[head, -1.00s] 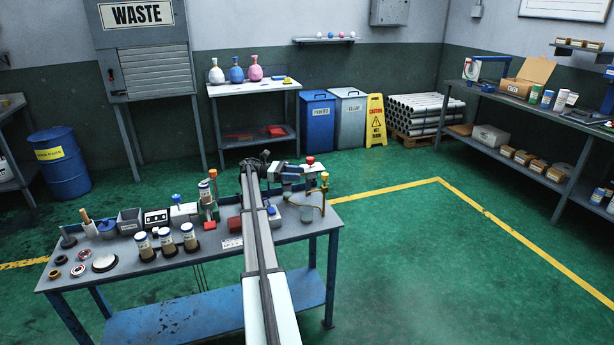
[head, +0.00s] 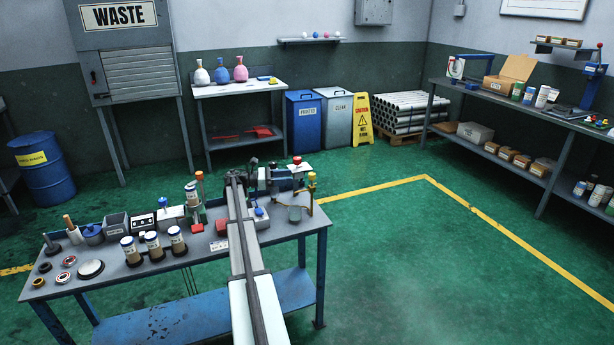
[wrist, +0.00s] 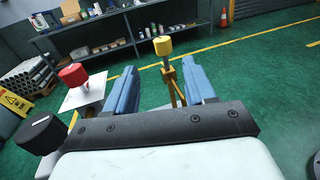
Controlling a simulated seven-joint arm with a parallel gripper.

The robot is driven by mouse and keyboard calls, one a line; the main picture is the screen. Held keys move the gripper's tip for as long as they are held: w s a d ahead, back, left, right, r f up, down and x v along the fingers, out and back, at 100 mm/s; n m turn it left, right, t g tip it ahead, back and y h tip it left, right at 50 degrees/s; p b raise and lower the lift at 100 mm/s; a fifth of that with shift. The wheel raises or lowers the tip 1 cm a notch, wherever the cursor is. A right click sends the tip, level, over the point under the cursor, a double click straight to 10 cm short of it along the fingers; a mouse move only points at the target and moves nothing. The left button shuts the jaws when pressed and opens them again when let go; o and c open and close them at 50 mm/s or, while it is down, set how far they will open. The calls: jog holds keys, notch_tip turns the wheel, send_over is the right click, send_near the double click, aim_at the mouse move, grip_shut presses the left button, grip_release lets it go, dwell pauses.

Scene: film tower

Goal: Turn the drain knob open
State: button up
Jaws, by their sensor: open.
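A yellow knob (wrist: 162,45) tops a thin brass stand in the wrist view, and in the head view it (head: 311,177) is at the right end of the workbench. No label shows which knob is the drain knob. My gripper (wrist: 160,68) is open, its two blue fingers apart. The yellow knob appears between and beyond the fingertips, and I see no contact. A red knob (wrist: 72,75) stands left of the fingers, with a black knob (wrist: 40,133) lower left. In the head view my arm hides part of the bench, and the fingers are hard to make out.
Green floor right of the bench is clear. A caution sign (head: 360,118), bins and shelves stand along the walls.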

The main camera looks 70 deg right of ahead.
aim_at(312, 174)
jog(key=s+a+n+t+h, duration=0.5)
jog(key=a+n+t+h, duration=0.1)
jog(key=a+t+h, duration=0.1)
jog(key=shift+n+t+h, duration=0.3)
jog(key=shift+n+t, duration=0.5)
jog(key=shift+t, duration=0.1)
jog(key=x, duration=1.2)
jog(key=shift+d+r, duration=0.3)
jog(key=shift+d, duration=0.15)
jog(key=shift+c, duration=0.4)
